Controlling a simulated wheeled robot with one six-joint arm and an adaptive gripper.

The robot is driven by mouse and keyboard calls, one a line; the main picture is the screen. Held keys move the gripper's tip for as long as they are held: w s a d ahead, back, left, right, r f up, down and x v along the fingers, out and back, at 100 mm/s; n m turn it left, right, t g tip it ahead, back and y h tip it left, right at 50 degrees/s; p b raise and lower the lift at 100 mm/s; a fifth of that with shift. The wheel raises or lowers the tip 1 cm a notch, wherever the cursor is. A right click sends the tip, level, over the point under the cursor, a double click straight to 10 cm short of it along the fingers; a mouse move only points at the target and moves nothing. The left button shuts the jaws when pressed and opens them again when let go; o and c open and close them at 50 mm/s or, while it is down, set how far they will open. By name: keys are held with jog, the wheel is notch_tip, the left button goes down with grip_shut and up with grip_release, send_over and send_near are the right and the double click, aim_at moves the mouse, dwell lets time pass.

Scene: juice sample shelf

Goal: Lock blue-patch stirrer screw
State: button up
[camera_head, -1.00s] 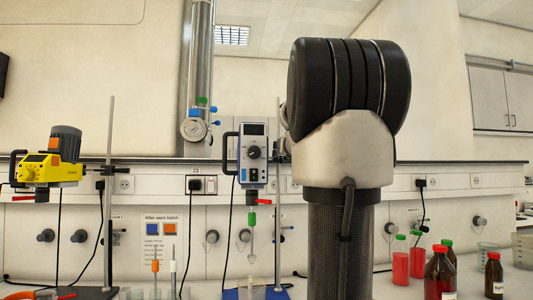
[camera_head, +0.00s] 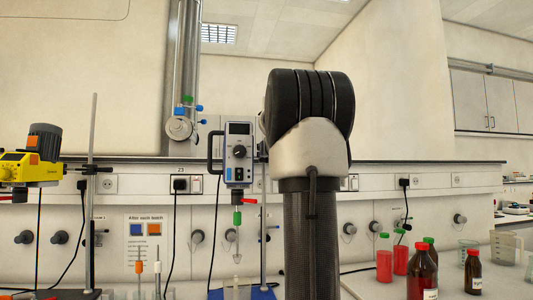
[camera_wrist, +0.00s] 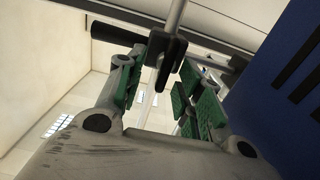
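The blue-patch stirrer (camera_head: 238,153) is a grey box with a dial and a black side handle, on a stand in the middle of the head view. Its small blue patch (camera_head: 229,174) is at the lower front. In the wrist view a blue panel with dark slots (camera_wrist: 285,75) fills the right side. A black clamp or screw piece (camera_wrist: 166,60) sits on a metal rod there; I cannot tell whether it is tight. My gripper (camera_wrist: 160,95) is open, its green-padded fingers apart with the black piece beyond and between them. My arm hides the gripper in the head view.
A yellow stirrer (camera_head: 30,167) with an orange patch stands at the left. Red-filled bottles (camera_head: 384,258), brown bottles (camera_head: 422,272) and beakers (camera_head: 504,247) stand at the right. A wall sheet (camera_head: 147,239) shows a blue and an orange square.

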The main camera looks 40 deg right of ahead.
grip_shut()
jog(key=shift+s+d+f+m, duration=0.15)
jog(key=shift+d+f+m, duration=0.2)
jog(key=shift+m, duration=2.6)
jog(key=shift+s+d+f+m, duration=0.2)
jog(key=shift+f+m, duration=0.2)
jog(key=shift+m, duration=2.6)
jog(key=shift+s+d+f+m, duration=0.15)
jog(key=shift+d+f+m, duration=0.2)
jog(key=shift+m, duration=2.6)
